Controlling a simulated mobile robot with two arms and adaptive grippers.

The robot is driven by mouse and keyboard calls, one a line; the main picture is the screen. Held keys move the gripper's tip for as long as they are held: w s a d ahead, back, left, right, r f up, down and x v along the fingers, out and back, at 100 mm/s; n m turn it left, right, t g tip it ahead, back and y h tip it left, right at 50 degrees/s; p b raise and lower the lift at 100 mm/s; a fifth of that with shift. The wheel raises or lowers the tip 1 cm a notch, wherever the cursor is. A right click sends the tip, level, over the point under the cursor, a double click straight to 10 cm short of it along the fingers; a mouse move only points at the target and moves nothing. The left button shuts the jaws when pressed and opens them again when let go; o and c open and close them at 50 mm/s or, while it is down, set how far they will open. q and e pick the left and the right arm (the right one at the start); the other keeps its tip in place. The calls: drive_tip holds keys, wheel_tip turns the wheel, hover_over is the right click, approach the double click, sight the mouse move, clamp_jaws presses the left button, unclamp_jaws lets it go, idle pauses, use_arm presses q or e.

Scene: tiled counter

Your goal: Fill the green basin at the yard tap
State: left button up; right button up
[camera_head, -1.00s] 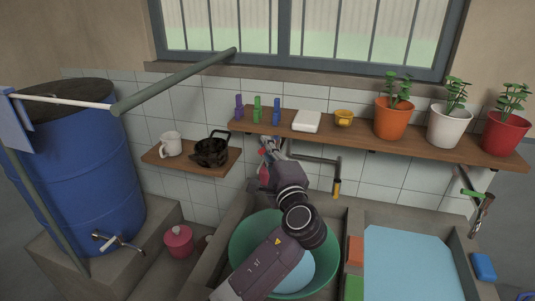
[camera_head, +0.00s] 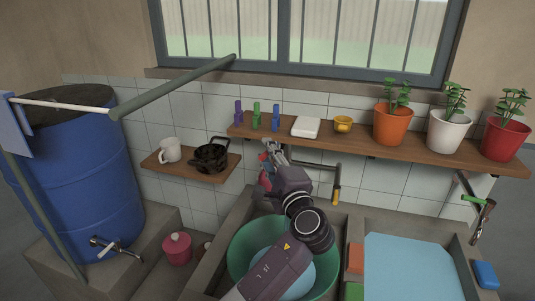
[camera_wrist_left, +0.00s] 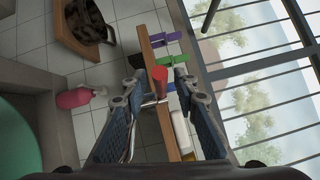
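The green basin (camera_head: 236,262) sits in the left sink, partly hidden by my left arm. A pale blue surface (camera_head: 300,275), which looks like water, shows inside it. A wall pipe with a yellow-tipped spout (camera_head: 336,194) ends above the basin's far right side; I see no stream from it. My left gripper (camera_head: 268,162) is at the wall below the shelf, left of this pipe. In the wrist view its fingers (camera_wrist_left: 158,84) are apart, with a red cylindrical handle (camera_wrist_left: 158,74) between or just beyond them. Contact cannot be told. My right gripper is out of view.
A shelf (camera_head: 365,147) with clothespins, a white block, a yellow cup and potted plants runs above. A small shelf (camera_head: 190,166) holds a mug and a dark pot. A blue barrel (camera_head: 75,170) stands left. Another tap (camera_head: 482,212) hangs right, above the water-filled sink.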

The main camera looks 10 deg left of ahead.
use_arm(q)
drive_tip(key=v, duration=0.7)
drive_tip(key=shift+s, duration=0.2)
idle(6.5)
